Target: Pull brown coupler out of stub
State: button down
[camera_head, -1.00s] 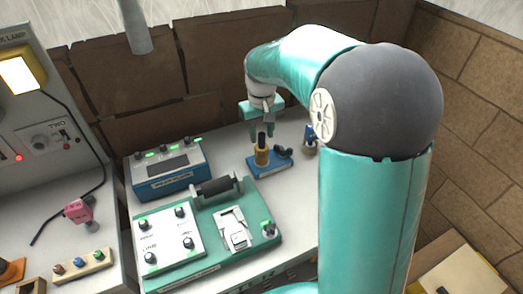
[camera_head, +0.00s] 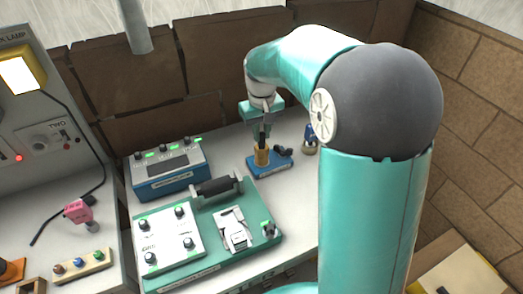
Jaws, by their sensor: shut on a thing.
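The brown coupler (camera_head: 262,155) is a small tan-brown cylinder standing upright on a blue base (camera_head: 272,166). The stub it fits on is hidden, so I cannot tell how far it is seated. My gripper (camera_head: 264,142) comes down from above, with its dark fingers shut on the top of the coupler. The arm reaches over from the right.
A green panel with knobs (camera_head: 208,268) and a dark roller (camera_head: 215,187) stands in front. A blue box with green lights (camera_head: 168,170) is to the left. A small blue-and-tan piece (camera_head: 310,138) stands to the right, close to my arm. A brick wall rises behind.

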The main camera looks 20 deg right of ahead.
jog(key=shift+r, duration=1.3)
dwell(0.6)
jog(key=shift+r, duration=1.15)
jog(key=shift+r, duration=1.35)
